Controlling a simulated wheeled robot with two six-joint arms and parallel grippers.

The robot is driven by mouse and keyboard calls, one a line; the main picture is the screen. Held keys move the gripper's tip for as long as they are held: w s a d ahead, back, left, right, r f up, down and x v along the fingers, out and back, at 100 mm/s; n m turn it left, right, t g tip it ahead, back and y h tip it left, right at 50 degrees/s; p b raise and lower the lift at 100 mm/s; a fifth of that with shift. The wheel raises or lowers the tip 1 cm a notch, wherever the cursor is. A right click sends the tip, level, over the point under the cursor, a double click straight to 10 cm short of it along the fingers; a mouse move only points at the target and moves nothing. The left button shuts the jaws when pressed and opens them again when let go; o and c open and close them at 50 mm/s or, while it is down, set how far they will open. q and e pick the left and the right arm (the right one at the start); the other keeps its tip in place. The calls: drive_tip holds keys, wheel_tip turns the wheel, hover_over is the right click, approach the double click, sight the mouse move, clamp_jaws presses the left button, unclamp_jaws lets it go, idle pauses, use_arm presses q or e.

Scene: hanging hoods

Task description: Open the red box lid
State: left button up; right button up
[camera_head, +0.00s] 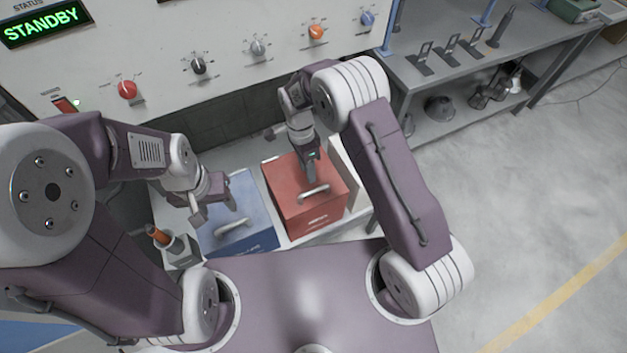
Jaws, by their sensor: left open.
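The red box (318,215) stands in the middle, in front of the control panel. Its lid (285,178) looks closed and has a pale bar handle (314,191) on top. My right gripper (312,175) points down over the lid, just behind the handle. Whether it touches the handle, and how far its jaws are apart, I cannot tell. My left gripper (217,212) is open and empty, over the left part of the blue box, away from the red box.
A blue box (258,210) with a pale handle stands left of the red box. Left of it is a grey holder (182,250) with an orange-handled item. The control panel (215,40) rises behind. A grey workbench (450,75) with tools stands at right. Open floor lies right.

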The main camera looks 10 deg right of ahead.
sight(312, 190)
drive_tip(key=f, duration=0.2)
drive_tip(key=f+p, duration=0.1)
drive_tip(key=f, duration=0.2)
drive_tip(key=s+d+f+p, duration=0.1)
drive_tip(key=f, duration=0.2)
drive_tip(key=shift+s, duration=0.1)
drive_tip(key=shift+s+f, duration=0.1)
drive_tip(key=shift+f, duration=0.45)
drive_tip(key=shift+d, duration=0.1)
clamp_jaws()
idle(0.5)
